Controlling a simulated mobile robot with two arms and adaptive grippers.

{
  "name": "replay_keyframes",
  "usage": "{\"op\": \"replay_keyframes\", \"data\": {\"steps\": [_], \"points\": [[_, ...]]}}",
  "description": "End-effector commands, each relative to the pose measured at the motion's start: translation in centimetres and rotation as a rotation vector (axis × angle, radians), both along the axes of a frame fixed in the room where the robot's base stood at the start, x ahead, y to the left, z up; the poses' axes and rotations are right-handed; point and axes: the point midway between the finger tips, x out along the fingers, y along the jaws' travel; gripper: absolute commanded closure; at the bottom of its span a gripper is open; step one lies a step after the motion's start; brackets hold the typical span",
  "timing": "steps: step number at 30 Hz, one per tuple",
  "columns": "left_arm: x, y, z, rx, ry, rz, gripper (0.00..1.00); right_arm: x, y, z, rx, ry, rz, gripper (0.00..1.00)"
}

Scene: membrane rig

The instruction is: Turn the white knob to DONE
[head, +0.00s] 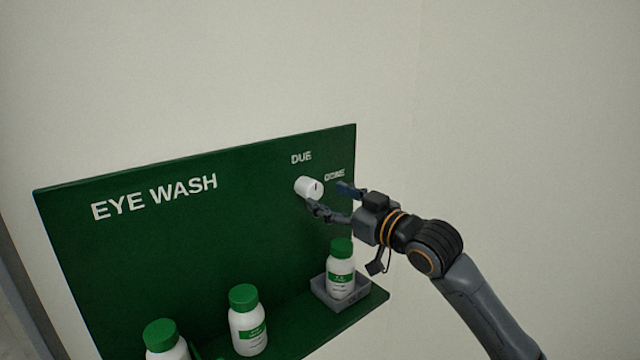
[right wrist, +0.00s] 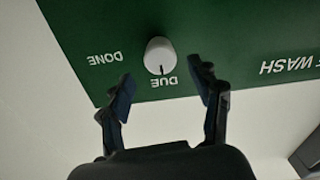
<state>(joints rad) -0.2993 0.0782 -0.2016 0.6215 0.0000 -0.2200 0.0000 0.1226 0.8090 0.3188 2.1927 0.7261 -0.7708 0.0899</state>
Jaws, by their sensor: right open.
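The white knob (head: 309,187) is on the upper right of a green board marked EYE WASH. It also shows in the right wrist view (right wrist: 158,50), which sees the board upside down. There its dark pointer line faces the DUE label (right wrist: 162,83); the DONE label (right wrist: 104,58) is off to the left. My right gripper (head: 331,198) is open in front of the knob, empty, one finger to either side of its line. In the right wrist view the fingertips (right wrist: 164,76) appear short of the knob, with no contact visible. My left gripper is not in view.
A green shelf (head: 300,335) juts out below the board. A white bottle with a green cap (head: 341,278) stands in a grey tray (head: 325,293) under my right gripper. Two similar bottles (head: 248,325) (head: 163,342) stand further left. Plain wall surrounds the board.

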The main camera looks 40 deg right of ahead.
Motion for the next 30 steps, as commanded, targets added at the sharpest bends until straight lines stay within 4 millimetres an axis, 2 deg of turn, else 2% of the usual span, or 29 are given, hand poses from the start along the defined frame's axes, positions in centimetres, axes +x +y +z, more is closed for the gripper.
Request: {"op": "replay_keyframes", "data": {"steps": [1, 7, 18, 20, 26, 27, 30], "points": [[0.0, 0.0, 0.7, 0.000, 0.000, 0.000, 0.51, 0.8, 0.1, 0.4, 0.001, -0.001, 0.000, 0.37], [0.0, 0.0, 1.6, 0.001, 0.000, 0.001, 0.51, 3.0, 0.3, 0.2, 0.001, 0.000, 0.000, 0.37], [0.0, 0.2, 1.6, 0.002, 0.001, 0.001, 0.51, 3.6, 0.5, -0.1, -0.002, 0.001, 0.001, 0.37], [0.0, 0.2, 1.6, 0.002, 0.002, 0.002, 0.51, 3.6, 0.5, -0.1, -0.002, 0.001, 0.001, 0.47], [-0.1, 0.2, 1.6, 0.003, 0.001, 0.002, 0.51, 3.6, 0.4, -0.1, -0.001, 0.001, 0.001, 0.88], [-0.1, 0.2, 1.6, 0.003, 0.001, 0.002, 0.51, 3.6, 0.4, 0.0, -0.002, 0.001, 0.001, 0.91], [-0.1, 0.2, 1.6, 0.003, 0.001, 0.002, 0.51, 3.6, 0.4, 0.0, 0.001, 0.001, 0.001, 0.91]]}}
